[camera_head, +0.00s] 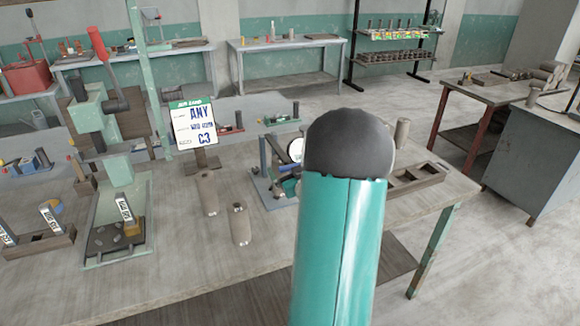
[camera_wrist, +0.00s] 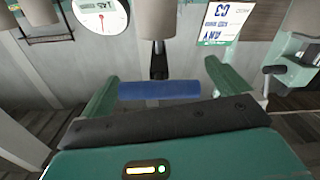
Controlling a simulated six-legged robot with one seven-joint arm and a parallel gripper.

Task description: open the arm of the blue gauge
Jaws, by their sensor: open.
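A gauge (camera_head: 295,150) with a round white dial and blue-grey frame stands on the bench, partly hidden behind my teal arm. In the wrist view, a white dial (camera_wrist: 100,14) with a red needle shows at the top left. A short blue bar (camera_wrist: 160,90) on a dark stem lies crosswise between the two green fingers of my gripper (camera_wrist: 160,77). The gripper is open, and I cannot tell whether either finger touches the bar. In the head view, my arm hides the gripper and the bar.
The wooden bench (camera_head: 190,265) holds two clay-coloured cylinders (camera_head: 241,225), a sign (camera_head: 194,127), a green press (camera_head: 95,115) and a wooden tray (camera_head: 415,178). The sign also shows upside down in the wrist view (camera_wrist: 225,22). The bench's front is clear.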

